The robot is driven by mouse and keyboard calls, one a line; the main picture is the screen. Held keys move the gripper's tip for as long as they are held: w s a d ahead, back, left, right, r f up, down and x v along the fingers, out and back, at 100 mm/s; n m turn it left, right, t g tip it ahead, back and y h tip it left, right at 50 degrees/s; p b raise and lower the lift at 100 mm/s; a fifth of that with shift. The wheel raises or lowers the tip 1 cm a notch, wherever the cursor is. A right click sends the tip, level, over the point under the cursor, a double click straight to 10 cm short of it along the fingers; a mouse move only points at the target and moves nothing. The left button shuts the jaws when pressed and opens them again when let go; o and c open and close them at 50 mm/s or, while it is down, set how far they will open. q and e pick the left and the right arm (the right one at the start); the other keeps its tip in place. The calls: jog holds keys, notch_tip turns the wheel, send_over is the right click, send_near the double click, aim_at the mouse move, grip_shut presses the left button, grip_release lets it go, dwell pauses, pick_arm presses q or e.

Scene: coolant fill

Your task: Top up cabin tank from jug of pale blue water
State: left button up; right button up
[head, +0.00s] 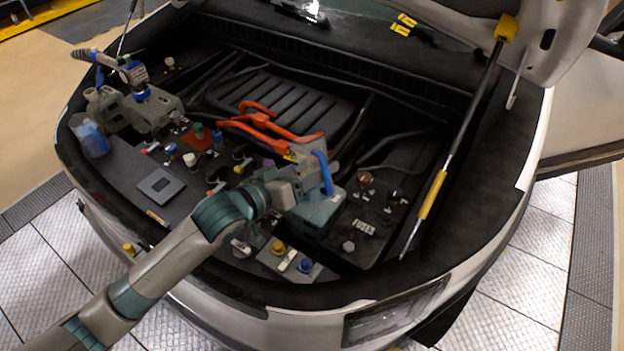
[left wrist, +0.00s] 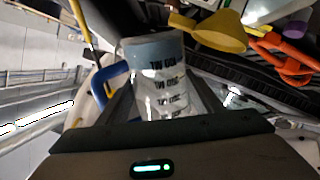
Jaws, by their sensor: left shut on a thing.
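My left gripper (head: 285,188) is shut on a clear jug (head: 312,165) with a blue handle (head: 325,172), held over the front of the open engine bay. In the left wrist view, the jug (left wrist: 160,80) has dark printed marks, and pale blue water shows at the end near the picture's top. A yellow funnel (left wrist: 215,30) appears beside the jug there. A teal-grey box (head: 318,215) sits just below the jug in the head view; I cannot tell whether it is the cabin tank. The jug's spout and any opening under it are not clear. My right gripper is not in view.
Orange cables (head: 262,122) run behind the jug. Several coloured caps surround it. A container with blue liquid (head: 91,137) stands at the bay's left edge. A hood strut (head: 455,150) slants up on the right, under the raised hood (head: 540,30).

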pick_arm(q)
jog(key=shift+m+b, duration=0.3)
jog(key=shift+b, duration=0.25)
jog(key=shift+r+t, duration=0.15)
jog(key=shift+t, duration=0.15)
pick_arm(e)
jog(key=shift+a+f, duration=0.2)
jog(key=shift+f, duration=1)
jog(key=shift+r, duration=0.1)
pick_arm(q)
jog(key=shift+r+p, duration=0.2)
jog(key=shift+p, duration=0.2)
jog(key=p, duration=0.8)
jog(key=shift+w+r, duration=0.1)
jog(key=shift+r, duration=0.05)
jog(key=shift+f+p, duration=0.25)
jog(key=shift+p, duration=0.6)
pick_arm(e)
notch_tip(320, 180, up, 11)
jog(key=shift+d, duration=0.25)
pick_arm(q)
jog(key=shift+f, duration=0.1)
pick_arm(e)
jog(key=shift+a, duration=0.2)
